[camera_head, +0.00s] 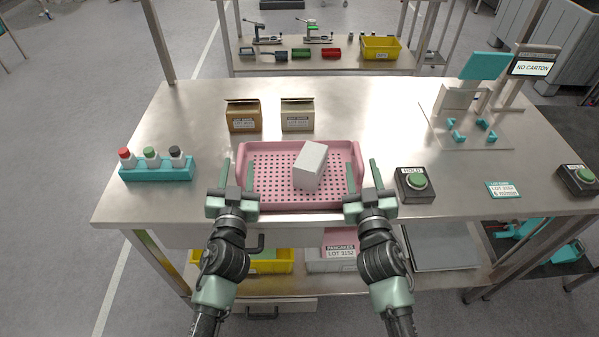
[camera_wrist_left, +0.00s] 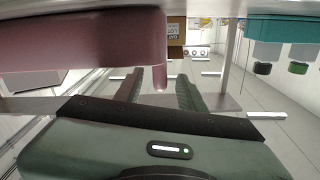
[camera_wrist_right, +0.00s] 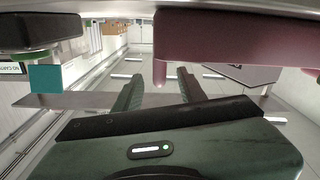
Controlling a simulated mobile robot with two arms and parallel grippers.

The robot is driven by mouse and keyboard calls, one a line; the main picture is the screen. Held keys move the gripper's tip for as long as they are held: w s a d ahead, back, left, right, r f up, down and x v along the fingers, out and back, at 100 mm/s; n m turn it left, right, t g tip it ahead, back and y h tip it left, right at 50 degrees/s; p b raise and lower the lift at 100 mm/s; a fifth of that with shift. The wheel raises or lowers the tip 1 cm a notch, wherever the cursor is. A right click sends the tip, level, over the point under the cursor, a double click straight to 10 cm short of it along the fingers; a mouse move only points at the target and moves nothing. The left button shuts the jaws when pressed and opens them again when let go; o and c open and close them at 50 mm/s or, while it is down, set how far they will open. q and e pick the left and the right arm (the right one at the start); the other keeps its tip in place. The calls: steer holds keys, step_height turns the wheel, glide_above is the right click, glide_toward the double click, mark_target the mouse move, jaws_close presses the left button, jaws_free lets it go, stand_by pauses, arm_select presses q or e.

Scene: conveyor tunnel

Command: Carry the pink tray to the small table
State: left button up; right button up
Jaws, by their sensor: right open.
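The pink tray (camera_head: 301,205) lies on the steel table in front of me, with a perforated floor and raised walls. A white box (camera_head: 310,166) stands inside it, right of the middle. My left gripper (camera_head: 237,172) is open at the tray's left wall, a finger on each side; the left wrist view shows a pink edge (camera_wrist_left: 158,72) between the spread fingers. My right gripper (camera_head: 363,173) is open likewise at the right wall, and the right wrist view shows the pink edge (camera_wrist_right: 159,70) between its fingers. I cannot tell which surface is the small table.
Two small cartons (camera_head: 243,115) stand behind the tray. A teal bottle rack (camera_head: 157,169) is to the left. A button box (camera_head: 415,184) stands close to my right gripper. A fixture (camera_head: 465,115) is at the right. Another bench (camera_head: 330,66) with bins stands beyond the table.

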mark_target(241, 144)
arm_select(q)
steer(key=shift+w+a, duration=0.1)
steer(key=shift+w, duration=2.2)
arm_select(e)
steer(key=shift+w+a, duration=0.1)
steer(key=shift+w, duration=2.2)
arm_select(q)
jaws_close()
arm_select(e)
jaws_close()
arm_select(q)
steer(key=shift+a, duration=0.15)
